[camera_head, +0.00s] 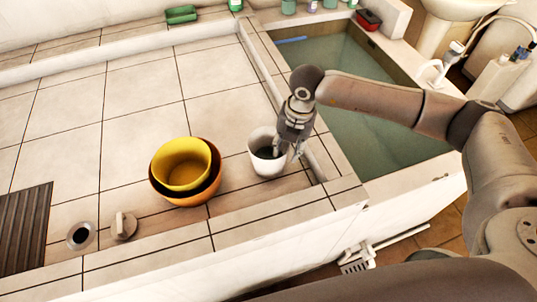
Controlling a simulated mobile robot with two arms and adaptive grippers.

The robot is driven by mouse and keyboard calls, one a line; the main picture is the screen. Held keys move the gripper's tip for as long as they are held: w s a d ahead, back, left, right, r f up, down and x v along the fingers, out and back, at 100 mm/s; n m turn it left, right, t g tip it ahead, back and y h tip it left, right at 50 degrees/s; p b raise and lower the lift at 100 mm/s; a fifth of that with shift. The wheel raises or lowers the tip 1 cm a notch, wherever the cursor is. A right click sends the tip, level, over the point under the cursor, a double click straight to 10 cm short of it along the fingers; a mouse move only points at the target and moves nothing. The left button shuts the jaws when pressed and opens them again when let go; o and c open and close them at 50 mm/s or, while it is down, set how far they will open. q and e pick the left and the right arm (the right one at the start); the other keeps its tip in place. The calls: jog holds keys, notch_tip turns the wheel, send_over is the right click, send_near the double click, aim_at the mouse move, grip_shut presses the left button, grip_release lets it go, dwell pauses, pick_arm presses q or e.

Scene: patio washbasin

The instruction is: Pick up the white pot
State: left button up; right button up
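The white pot (257,163) stands upright on the tiled counter, right of the nested bowls and close to the basin's edge. Its inside looks dark. My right gripper (287,151) points down at the pot's right side. One finger appears to be over or inside the rim and the other outside it, with a gap between them. The gripper hides part of the pot's right rim, and I cannot tell whether the fingers touch it. My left gripper is not in view.
A yellow bowl (181,163) sits in an orange bowl (190,201) left of the pot. A water-filled basin (365,125) lies to the right. The tiles behind are clear.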

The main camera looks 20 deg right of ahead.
jog(key=f, duration=0.2)
jog(key=f+p, duration=0.1)
jog(key=shift+a+f, duration=0.35)
jog(key=shift+w+f, duration=0.15)
jog(key=shift+f, duration=0.35)
jog(key=shift+c, duration=0.9)
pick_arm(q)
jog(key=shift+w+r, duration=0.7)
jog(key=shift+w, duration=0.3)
pick_arm(e)
grip_shut()
